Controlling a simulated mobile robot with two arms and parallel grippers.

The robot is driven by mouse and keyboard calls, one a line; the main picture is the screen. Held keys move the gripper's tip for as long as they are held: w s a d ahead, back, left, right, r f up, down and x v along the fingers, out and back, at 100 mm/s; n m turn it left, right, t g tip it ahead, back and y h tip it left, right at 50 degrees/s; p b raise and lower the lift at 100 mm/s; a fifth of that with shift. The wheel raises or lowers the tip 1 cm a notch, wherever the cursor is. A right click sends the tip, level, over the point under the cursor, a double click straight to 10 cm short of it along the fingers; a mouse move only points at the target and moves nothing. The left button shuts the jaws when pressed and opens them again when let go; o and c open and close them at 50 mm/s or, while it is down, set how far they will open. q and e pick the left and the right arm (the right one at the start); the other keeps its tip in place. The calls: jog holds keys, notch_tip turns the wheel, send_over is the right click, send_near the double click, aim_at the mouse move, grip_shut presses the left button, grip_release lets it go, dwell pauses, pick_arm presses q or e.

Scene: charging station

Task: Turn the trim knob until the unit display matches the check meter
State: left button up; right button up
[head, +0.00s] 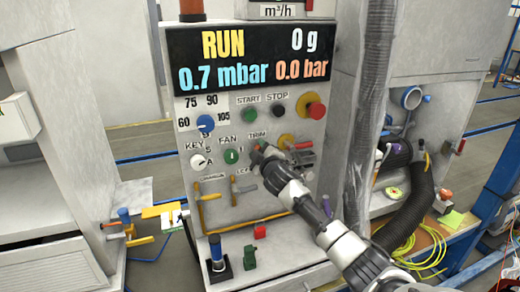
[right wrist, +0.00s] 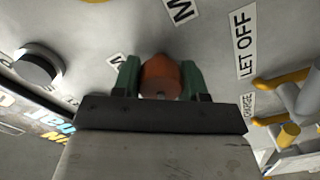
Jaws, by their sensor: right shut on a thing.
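The unit display (head: 250,58) on the grey panel reads RUN, 0 g, 0.7 mbar and 0.0 bar. A meter marked m³/h (head: 278,11) stands above it, cut off by the top edge, so its reading is hidden; I cannot tell if it is the check meter. My right gripper (head: 262,150) is at the panel beside the TRIM label, hiding most of the trim knob in the head view. In the right wrist view, its green fingers (right wrist: 161,80) are shut on the orange-brown trim knob (right wrist: 160,75), one on each side. My left gripper is out of view.
A blue selector (head: 205,123), a white key knob (head: 198,161) and a green fan knob (head: 231,156) lie left of my right gripper. A red emergency button (head: 315,110) sits above right. Yellow-handled levers (head: 243,187) are below. A black hose (head: 415,215) hangs at right.

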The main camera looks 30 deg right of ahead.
jog(key=shift+f+n+p, duration=0.1)
jog(key=shift+n+p, duration=0.35)
jog(key=shift+n, duration=1.75)
jog(key=shift+a, duration=0.1)
jog(key=o, duration=0.9)
jog(key=b+v, duration=0.1)
jog(key=v, duration=0.9)
jog(key=shift+s, duration=0.4)
